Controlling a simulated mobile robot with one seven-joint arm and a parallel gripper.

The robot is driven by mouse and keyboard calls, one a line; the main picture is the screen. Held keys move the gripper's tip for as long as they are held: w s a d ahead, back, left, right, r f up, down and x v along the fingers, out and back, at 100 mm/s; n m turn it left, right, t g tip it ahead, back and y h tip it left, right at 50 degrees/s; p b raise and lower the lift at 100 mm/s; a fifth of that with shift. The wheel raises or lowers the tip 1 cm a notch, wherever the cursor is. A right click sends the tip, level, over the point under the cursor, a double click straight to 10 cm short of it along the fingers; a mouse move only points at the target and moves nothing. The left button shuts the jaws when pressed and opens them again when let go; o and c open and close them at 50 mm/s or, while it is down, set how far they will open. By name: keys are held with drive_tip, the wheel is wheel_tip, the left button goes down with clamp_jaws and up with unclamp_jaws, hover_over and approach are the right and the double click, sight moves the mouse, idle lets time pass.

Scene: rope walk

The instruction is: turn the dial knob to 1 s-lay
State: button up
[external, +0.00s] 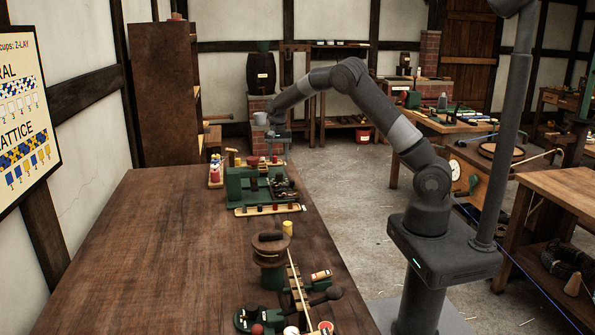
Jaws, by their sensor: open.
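My gripper (277,153) hangs at the far end of the long table, pointing down above and just behind the green machine (246,184). It is small here, but its jaws are open and I see nothing between them. The green machine stands on the table, with red, black and brass-coloured small parts around it. I cannot make out a dial knob or the "1 s-lay" mark on it at this size. A pale round dial face (457,176) shows on a wooden stand at the right, behind my arm.
The wooden table (150,240) is bare on its left side. A brown capstan-like post (269,248), a yellow cylinder (288,227) and green-based fittings (250,320) stand along its right edge. A tall brown cabinet (163,90) stands behind. A workbench (560,185) is at the right.

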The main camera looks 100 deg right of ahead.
sight(279, 173)
wheel_tip(279, 173, down, 8)
drive_tip(key=shift+r, duration=0.2)
drive_tip(key=shift+c, duration=0.2)
drive_tip(key=c, duration=0.9)
